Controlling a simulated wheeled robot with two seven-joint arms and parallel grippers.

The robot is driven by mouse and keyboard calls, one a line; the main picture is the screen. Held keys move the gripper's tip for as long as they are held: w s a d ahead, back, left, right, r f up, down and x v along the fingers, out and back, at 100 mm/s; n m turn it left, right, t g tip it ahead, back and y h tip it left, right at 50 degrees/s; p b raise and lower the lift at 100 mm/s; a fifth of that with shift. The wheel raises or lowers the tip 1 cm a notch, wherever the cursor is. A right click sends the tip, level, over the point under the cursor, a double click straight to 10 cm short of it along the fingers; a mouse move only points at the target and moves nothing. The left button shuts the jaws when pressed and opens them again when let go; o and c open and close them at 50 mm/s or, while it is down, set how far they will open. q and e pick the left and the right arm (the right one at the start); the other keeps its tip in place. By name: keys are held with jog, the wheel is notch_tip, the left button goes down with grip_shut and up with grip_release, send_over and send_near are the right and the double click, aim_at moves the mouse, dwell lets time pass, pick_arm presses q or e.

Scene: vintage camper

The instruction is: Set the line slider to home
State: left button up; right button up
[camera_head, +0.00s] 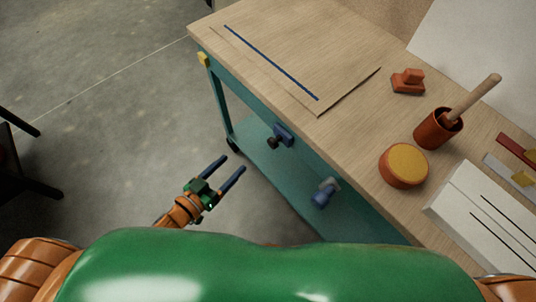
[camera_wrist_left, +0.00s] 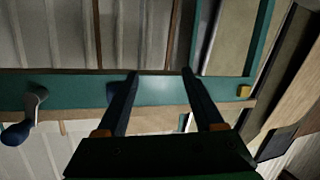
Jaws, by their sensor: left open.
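I cannot tell for certain which part is the line slider. A small yellow block (camera_head: 203,59) sits at the far left end of the bench's teal front edge. It also shows in the left wrist view (camera_wrist_left: 243,91), right of my fingers. A dark blue knob (camera_head: 283,133) and a blue-handled crank (camera_head: 323,195) stick out from the bench front. My left gripper (camera_head: 233,163) is open and empty in front of the bench, apart from these parts. In the left wrist view its two fingers (camera_wrist_left: 160,72) point at the teal rail (camera_wrist_left: 155,91).
The wooden bench top (camera_head: 360,130) carries a board with a blue line (camera_head: 270,63), an orange stamp-like block (camera_head: 407,82), an orange cup (camera_head: 437,131), a round yellow-topped pot (camera_head: 404,165) and a slotted white panel (camera_head: 480,222). Grey floor (camera_head: 110,100) left of the bench is mostly clear.

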aim_at(270, 145)
pick_arm(q)
jog(key=s+d+r+m+h, duration=0.2)
jog(key=d+r+h, duration=0.3)
jog(key=r, duration=0.1)
jog(key=x, duration=0.7)
jog(key=shift+w+d+r, duration=0.1)
jog(key=shift+w+r, duration=0.05)
jog(key=shift+r, duration=0.2)
jog(key=shift+c, duration=0.2)
grip_shut()
